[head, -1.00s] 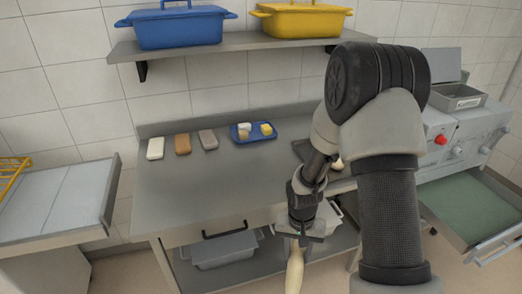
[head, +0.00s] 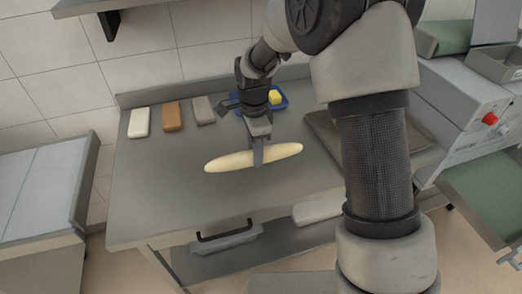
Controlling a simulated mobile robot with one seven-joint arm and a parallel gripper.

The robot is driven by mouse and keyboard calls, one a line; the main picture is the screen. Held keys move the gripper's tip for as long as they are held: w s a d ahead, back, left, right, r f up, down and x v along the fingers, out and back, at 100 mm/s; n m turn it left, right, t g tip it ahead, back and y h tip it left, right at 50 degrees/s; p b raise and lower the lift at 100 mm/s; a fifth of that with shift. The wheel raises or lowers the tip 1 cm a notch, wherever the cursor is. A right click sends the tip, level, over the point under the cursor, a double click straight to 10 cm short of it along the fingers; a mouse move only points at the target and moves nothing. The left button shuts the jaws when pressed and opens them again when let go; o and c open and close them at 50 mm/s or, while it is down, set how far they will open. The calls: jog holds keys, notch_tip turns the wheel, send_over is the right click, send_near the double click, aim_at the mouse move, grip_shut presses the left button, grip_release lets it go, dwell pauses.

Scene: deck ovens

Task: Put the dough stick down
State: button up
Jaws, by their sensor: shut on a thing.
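The dough stick (head: 225,162) is a long pale baguette shape with tapered ends. It lies roughly level, left to right, over the front middle of the grey steel table (head: 160,200). My gripper (head: 258,160) points down and is shut on the dough stick near its middle. I cannot tell whether the stick touches the table top or hangs just above it. The far jaw is hidden behind the stick.
White (head: 139,122), brown (head: 172,116) and grey (head: 203,110) blocks lie at the back left. A blue tray (head: 284,101) with a yellow piece is behind my gripper. A dark tray (head: 325,125) lies to the right, partly behind my arm. The table's left front is clear.

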aim_at(256, 175)
jog(key=shift+f, duration=3.4)
jog(key=o, duration=1.1)
jog(key=shift+o, duration=0.2)
notch_tip(256, 175, up, 13)
jog(key=shift+d+f, duration=0.1)
jog(key=shift+f, duration=0.1)
jog(key=s+d+r+n+t, duration=0.4)
jog(key=s+d+r+n, duration=0.7)
jog(key=s+r, duration=0.45)
jog(key=s+d+r+n+t, duration=0.1)
jog(key=s+d+n, duration=0.2)
jog(key=s, duration=0.4)
jog(key=shift+s+n+t, duration=0.25)
jog(key=shift+n+t, duration=0.05)
jog(key=shift+n, duration=0.1)
